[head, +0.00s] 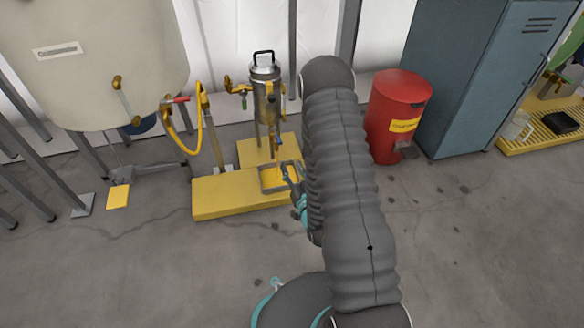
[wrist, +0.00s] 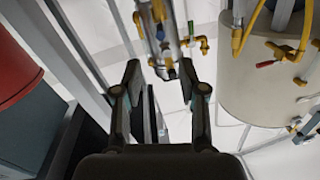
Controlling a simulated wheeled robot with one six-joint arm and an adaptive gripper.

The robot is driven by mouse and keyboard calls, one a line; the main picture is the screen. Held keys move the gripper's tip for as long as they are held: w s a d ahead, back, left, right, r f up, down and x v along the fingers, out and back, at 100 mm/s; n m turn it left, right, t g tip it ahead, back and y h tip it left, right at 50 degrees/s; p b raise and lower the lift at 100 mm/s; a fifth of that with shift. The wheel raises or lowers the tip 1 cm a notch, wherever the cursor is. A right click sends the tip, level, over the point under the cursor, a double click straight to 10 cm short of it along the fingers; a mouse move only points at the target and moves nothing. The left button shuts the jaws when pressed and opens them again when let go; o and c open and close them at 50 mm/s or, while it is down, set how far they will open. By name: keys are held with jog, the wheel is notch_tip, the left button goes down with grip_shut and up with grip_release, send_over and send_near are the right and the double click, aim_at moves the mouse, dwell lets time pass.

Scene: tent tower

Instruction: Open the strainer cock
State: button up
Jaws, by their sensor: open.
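The strainer (head: 266,98) is an upright steel canister with a black top handle, standing over a yellow base in the head view. A brass fitting with a green lever (head: 243,101) is on its left side. A small valve with a blue part (head: 277,143) hangs low under the canister. I cannot tell which is the strainer cock. My gripper (head: 291,172) is open and empty, low in front of the strainer. In the wrist view my gripper (wrist: 160,72) has its fingers spread, with the canister's end (wrist: 168,50) beyond and between the fingertips, apparently apart from them.
A large beige tank (head: 100,60) on legs stands left, with a red-handled valve (head: 180,99) and yellow hose (head: 185,145) beside it. The yellow base (head: 235,200) spreads low on the floor. A red bin (head: 397,110) and blue-grey cabinet (head: 460,80) stand right. The front floor is clear.

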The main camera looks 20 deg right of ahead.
jog(key=shift+d+r, duration=0.1)
jog(key=c, duration=0.4)
jog(key=shift+m+t+h, duration=0.3)
jog(key=shift+h, duration=0.1)
jog(key=d+r, duration=0.1)
jog(key=d+r+p, duration=0.2)
jog(key=r, duration=0.1)
jog(key=shift+w, duration=0.4)
grip_shut()
jog(key=w+d+r+n+g+y+p, duration=0.1)
jog(key=w+d+r+g+y+p, duration=0.2)
jog(key=r, duration=0.5)
jog(key=w+r+n+y+p, duration=0.2)
jog(key=w+r+y+p, duration=0.15)
jog(key=r, duration=0.45)
jog(key=m+g+b, duration=0.3)
jog(key=g, duration=0.4)
send_over(277, 137)
jog(key=s+d, duration=0.2)
jog(key=d, duration=0.2)
notch_tip(277, 137, down, 14)
jog(key=shift+a+f+h, duration=0.3)
jog(key=shift+a+f, duration=0.15)
jog(key=shift+f, duration=0.35)
jog(key=shift+a+f+h, duration=0.25)
jog(key=shift+a+f, duration=0.15)
jog(key=shift+f, duration=0.4)
